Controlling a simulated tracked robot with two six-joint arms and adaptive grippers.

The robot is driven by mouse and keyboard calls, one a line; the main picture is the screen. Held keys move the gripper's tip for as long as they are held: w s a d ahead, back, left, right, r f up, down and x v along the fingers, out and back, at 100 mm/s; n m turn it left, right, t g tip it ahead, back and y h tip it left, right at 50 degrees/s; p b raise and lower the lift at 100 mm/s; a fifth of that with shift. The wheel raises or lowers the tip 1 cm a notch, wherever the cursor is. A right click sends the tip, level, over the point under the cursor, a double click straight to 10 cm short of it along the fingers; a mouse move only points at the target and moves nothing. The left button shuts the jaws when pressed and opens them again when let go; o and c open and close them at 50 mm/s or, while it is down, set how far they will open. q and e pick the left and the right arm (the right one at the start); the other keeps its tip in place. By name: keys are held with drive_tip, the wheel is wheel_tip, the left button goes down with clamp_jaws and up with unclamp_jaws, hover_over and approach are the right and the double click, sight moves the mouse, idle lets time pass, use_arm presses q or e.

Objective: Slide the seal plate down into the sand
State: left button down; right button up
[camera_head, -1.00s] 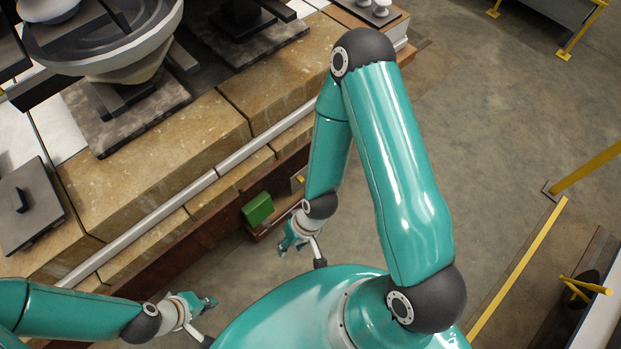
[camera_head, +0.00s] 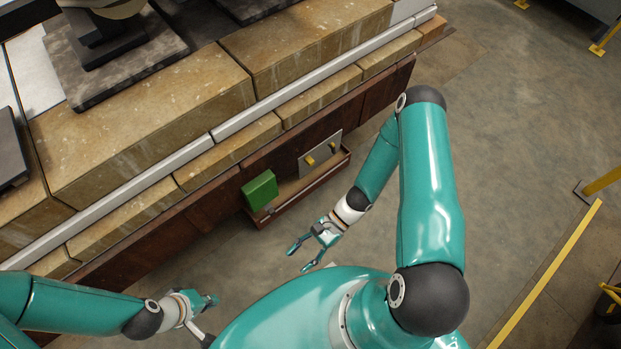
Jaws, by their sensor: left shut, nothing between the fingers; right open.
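A grey plate with two yellow tabs (camera_head: 320,152), which looks like the seal plate, stands upright against the brown side wall. Its lower edge is at a narrow trough (camera_head: 322,182) with a tan, sand-like strip inside; I cannot tell how deep the plate sits. My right gripper (camera_head: 299,257) is open and empty, apart from the plate, below the trough in the picture. My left gripper (camera_head: 211,300) is shut and empty, low and left of the trough.
A green block (camera_head: 260,190) sits at the trough's left end. Above runs a tan block ledge (camera_head: 150,130) with a pale rail (camera_head: 240,120) along its edge. Dark stands (camera_head: 110,55) rest on the ledge. Open floor (camera_head: 510,130) lies to the right, with a yellow floor line (camera_head: 545,275).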

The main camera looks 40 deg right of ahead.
drive_tip(key=w+d+f+m+t+y+b, duration=0.1)
drive_tip(key=w+d+f+m+t+b, duration=0.15)
drive_tip(key=w+f+m+t, duration=0.35)
drive_tip(key=m+t+h+b, duration=1)
drive_tip(key=m+t+h, duration=0.2)
drive_tip(key=t, duration=0.1)
approach(312, 164)
use_arm(q)
wheel_tip(312, 164, down, 19)
drive_tip(key=b, duration=0.3)
use_arm(e)
drive_tip(key=w, duration=0.9)
drive_tip(key=shift+w+a, duration=0.15)
drive_tip(key=shift+a, duration=0.15)
clamp_jaws()
drive_tip(key=shift+f, duration=0.1)
